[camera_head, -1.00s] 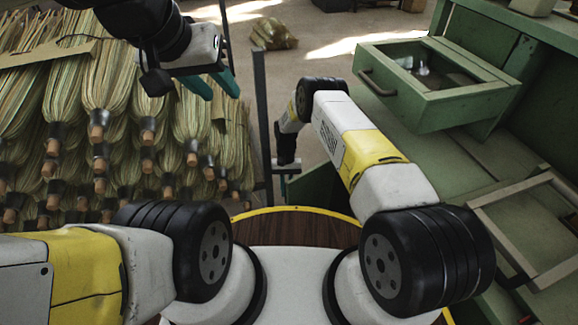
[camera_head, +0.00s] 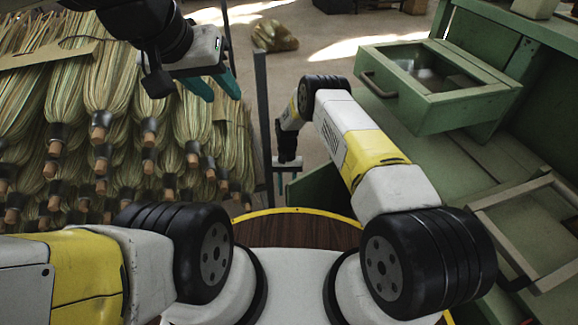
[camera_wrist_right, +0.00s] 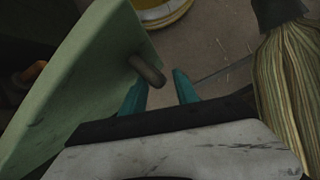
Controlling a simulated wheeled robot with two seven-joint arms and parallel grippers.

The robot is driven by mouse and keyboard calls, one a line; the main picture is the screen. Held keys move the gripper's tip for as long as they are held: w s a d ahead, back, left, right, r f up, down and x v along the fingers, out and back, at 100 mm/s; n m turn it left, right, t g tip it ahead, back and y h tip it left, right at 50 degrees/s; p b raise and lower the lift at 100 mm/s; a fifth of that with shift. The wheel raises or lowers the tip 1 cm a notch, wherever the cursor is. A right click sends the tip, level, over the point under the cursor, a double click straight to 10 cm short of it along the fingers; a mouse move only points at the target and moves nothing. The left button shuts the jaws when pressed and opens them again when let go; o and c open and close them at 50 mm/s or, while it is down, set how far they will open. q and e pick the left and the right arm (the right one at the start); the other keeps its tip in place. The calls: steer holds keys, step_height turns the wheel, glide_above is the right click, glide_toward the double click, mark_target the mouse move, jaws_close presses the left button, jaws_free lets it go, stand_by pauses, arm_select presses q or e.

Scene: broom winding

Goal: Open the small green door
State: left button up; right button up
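The small green door (camera_wrist_right: 75,85) shows as a tilted green panel on the left of the right wrist view. Its dark, rounded handle (camera_wrist_right: 147,70) sticks out near its right edge. My right gripper (camera_wrist_right: 160,93) has its teal fingers spread; the handle is at the left finger's tip, and I cannot tell whether they touch. My left gripper (camera_head: 213,87) is open and empty, up at the left near the brooms.
Many brooms (camera_head: 105,85) hang in rows at the left; one broom (camera_wrist_right: 292,90) is close on the right in the wrist view. A green drawer (camera_head: 455,108) stands pulled out at the right. A dark upright post (camera_head: 263,120) stands near my right gripper. Open floor lies beyond.

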steer(key=v, duration=0.6)
steer(key=shift+r, duration=0.2)
